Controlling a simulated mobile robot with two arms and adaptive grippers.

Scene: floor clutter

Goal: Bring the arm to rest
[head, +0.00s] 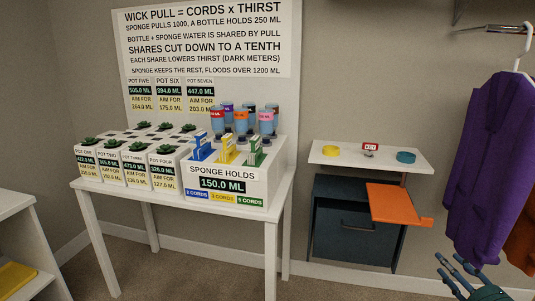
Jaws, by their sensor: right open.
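My right gripper (450,268) is in the lower right corner of the head view. Its teal fingers are spread open and point up and to the left. Nothing is seen between them. It is apart from the table, the cabinet and the hanging clothes in the picture. The rest of that arm is cut off by the frame's edge. My left gripper is not in view.
A white table (277,205) holds potted plants, bottles and a sponge sign box (224,186). Right of it, a white shelf (330,157) sits over a dark cabinet (345,235) with an orange board (392,203). A purple coat (488,165) hangs above my gripper. Carpet (190,270) is open.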

